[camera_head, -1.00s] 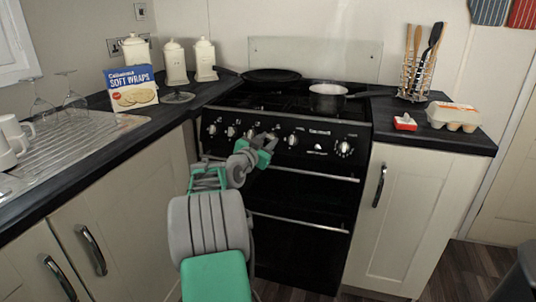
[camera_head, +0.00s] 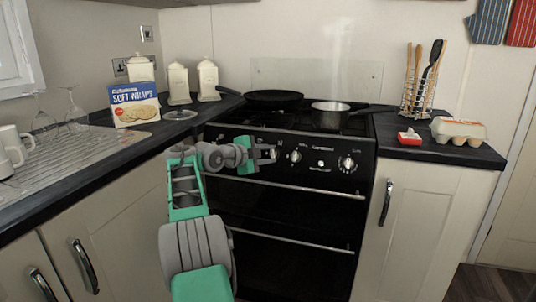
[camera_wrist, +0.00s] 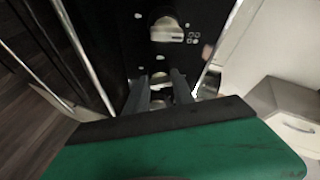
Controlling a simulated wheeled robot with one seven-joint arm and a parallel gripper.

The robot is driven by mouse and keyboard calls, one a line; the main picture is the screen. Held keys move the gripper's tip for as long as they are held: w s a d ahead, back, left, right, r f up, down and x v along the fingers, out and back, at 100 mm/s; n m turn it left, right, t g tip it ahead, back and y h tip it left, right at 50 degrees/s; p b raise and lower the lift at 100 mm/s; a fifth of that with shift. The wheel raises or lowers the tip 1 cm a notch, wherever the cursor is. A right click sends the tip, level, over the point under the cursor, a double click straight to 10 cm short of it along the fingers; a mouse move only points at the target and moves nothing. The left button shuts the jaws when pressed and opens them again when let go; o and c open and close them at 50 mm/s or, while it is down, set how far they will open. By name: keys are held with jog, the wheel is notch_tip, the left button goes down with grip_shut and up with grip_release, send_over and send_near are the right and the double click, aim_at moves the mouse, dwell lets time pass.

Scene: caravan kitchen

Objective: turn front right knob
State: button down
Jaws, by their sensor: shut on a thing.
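The black cooker (camera_head: 300,205) has a row of silver control knobs along its front panel. My gripper (camera_head: 262,154) is at this panel, left of a bare knob (camera_head: 296,155) in the head view. In the wrist view my two dark fingers (camera_wrist: 160,90) reach to the panel and are closed around a pale knob (camera_wrist: 158,79), mostly hidden between them. Another silver knob (camera_wrist: 167,32) shows clear above the fingers. The knobs at the left of the row are hidden behind my arm in the head view. A large knob (camera_head: 347,163) is at the far right.
A frying pan (camera_head: 273,98) and a saucepan (camera_head: 330,114) stand on the hob. Two oven door handles, one of them the upper rail (camera_head: 300,190), cross the front below the knobs. Worktops flank the cooker, with an egg box (camera_head: 459,130) on the right.

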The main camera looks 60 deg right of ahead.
jog(key=shift+r+m+y+p, duration=0.15)
jog(key=shift+m+y+p, duration=0.6)
jog(key=shift+m, duration=0.75)
jog(key=c, duration=1.1)
grip_release()
jog(key=shift+d, duration=0.1)
jog(key=p+v, duration=0.1)
jog(key=v, duration=0.6)
jog(key=shift+w+a, duration=0.15)
jog(key=shift+a, duration=0.25)
jog(key=shift+r, duration=0.1)
